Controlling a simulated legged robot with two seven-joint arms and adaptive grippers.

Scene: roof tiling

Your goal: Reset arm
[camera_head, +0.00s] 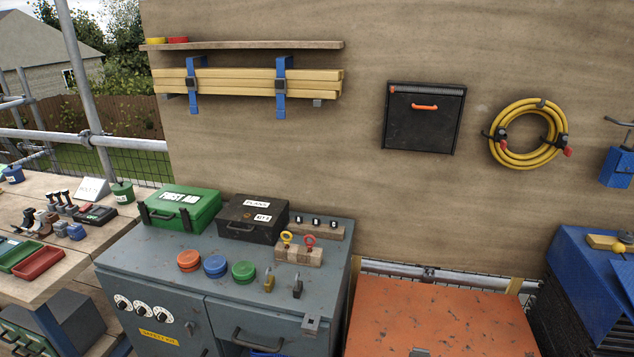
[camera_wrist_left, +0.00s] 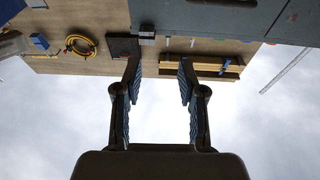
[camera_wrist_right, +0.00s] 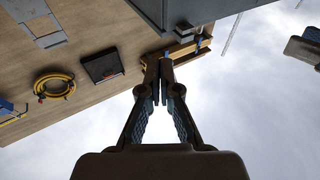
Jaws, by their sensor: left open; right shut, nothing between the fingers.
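My left gripper (camera_wrist_left: 160,88) shows in the left wrist view with its two fingers apart and nothing between them. My right gripper (camera_wrist_right: 162,72) shows in the right wrist view with its fingertips together and nothing held. Both wrist views show the wall, the grey cabinet and sky beyond the fingers. Neither arm is in the head view. No task object is named.
A grey cabinet (camera_head: 150,271) bears a green first aid case (camera_head: 180,208), a black case (camera_head: 251,217) and several coloured discs. An orange chest (camera_head: 440,318) and a blue cabinet (camera_head: 589,275) stand to the right. A wooden workbench (camera_head: 105,238) with small tools is at left.

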